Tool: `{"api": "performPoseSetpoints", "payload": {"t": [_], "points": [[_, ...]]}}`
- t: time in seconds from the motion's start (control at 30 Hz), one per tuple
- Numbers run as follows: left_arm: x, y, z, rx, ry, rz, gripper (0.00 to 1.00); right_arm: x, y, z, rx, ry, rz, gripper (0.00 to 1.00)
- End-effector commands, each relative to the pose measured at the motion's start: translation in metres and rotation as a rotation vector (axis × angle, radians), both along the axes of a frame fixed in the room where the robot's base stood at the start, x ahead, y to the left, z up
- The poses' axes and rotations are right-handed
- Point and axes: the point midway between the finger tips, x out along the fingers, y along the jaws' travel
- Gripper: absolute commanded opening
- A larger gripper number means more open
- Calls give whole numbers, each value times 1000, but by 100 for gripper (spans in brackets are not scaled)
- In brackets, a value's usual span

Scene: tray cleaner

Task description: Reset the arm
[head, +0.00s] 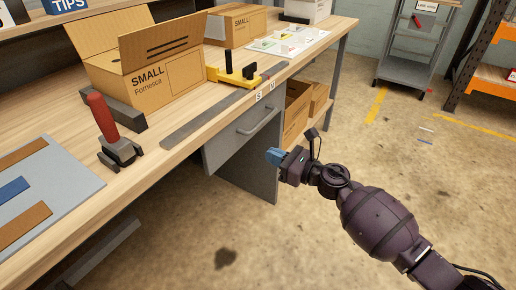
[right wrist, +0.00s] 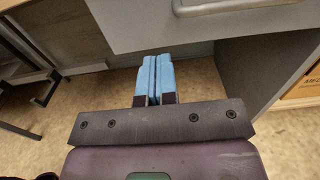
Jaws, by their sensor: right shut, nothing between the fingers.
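My right arm (head: 375,218) reaches in from the lower right in the head view. Its gripper (head: 272,156) has blue fingertips and hangs in front of the workbench, beside the grey drawer unit and touching nothing that I can see. In the right wrist view the two blue fingers (right wrist: 156,76) lie side by side, shut, with nothing between them. The floor and the drawer unit's underside show beyond them. My left gripper is not in view.
The wooden workbench (head: 190,146) carries an open cardboard box (head: 165,82), a red-handled tool (head: 102,117), a yellow-and-black tool (head: 234,74) and a grey tray board (head: 75,180). The drawer (head: 243,135) is closed. A shelf cart (head: 412,55) stands at the back. Floor at right is mostly clear.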

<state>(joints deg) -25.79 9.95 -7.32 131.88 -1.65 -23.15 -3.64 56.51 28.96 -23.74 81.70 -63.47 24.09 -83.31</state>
Motion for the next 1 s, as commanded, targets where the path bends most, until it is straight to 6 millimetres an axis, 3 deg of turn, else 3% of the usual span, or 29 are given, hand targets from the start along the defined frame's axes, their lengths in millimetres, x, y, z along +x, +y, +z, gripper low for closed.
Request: {"api": "performPoseSetpoints", "payload": {"t": [0.2, 0.53, 0.73, 1.0], "points": [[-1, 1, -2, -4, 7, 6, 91, -12, -17, 0, 0, 0, 0, 0], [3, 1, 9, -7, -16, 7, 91, -26, -25, 3, 76, 72, -30, 0], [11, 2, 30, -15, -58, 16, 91, -66, -46, 9, 349, 320, -137, 0], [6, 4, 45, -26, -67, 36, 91, -130, -87, 4, 793, 699, -312, 0]]}}
